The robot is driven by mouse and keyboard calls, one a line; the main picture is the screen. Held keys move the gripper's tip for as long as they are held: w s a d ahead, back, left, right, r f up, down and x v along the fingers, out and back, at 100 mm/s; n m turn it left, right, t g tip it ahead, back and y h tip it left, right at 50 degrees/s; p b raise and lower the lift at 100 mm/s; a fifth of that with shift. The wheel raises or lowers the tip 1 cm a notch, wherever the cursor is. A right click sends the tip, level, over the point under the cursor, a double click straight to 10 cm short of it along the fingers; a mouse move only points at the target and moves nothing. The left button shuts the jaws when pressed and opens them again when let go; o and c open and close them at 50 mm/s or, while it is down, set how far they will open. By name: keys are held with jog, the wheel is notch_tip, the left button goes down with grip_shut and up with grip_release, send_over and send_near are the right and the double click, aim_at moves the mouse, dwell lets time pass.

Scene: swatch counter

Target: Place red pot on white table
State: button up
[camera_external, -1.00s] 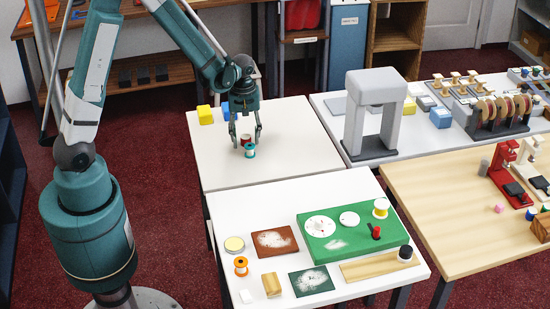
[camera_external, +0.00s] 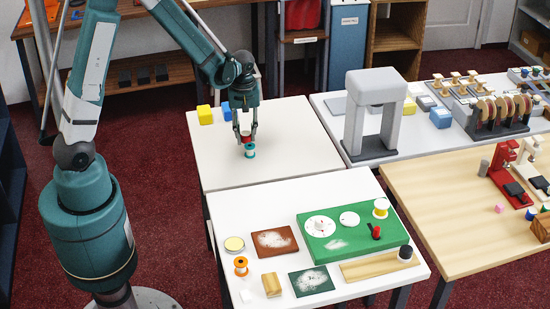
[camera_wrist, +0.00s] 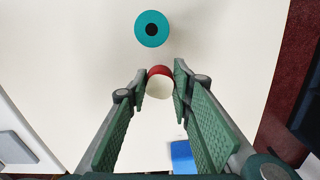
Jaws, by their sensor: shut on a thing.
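The red pot (camera_external: 246,136) is between the fingers of my gripper (camera_external: 246,132), over the pale table at the back. My gripper is shut on it. In the wrist view the red pot (camera_wrist: 160,72) shows a red edge and a pale round top between the fingertips. I cannot tell whether its base touches the table. The front white table (camera_external: 270,200) stands nearer the camera, with a bare strip along its far left side.
A teal spool (camera_external: 250,151) stands just in front of the red pot. Yellow (camera_external: 205,115) and blue (camera_external: 227,111) blocks sit behind. The front table holds an orange spool (camera_external: 241,266), a green board (camera_external: 372,252) and swatches. A grey arch (camera_external: 377,110) stands to the right.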

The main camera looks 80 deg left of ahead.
jog(key=shift+r+p, duration=0.7)
jog(key=shift+r, duration=3.55)
jog(key=shift+w+d, duration=0.1)
jog(key=w+d+f+m, duration=0.2)
jog(key=w+d+m, duration=0.6)
jog(key=w+d, duration=0.2)
jog(key=w+d+f+m, duration=0.2)
jog(key=w+d+m, duration=0.6)
jog(key=d, duration=0.5)
jog(key=shift+w+d, duration=0.35)
jog(key=shift+w, duration=0.7)
jog(key=shift+a, duration=0.1)
notch_tip(320, 180, up, 4)
jog(key=m+p, duration=0.2)
send_over(245, 135)
jog(key=shift+r, duration=0.15)
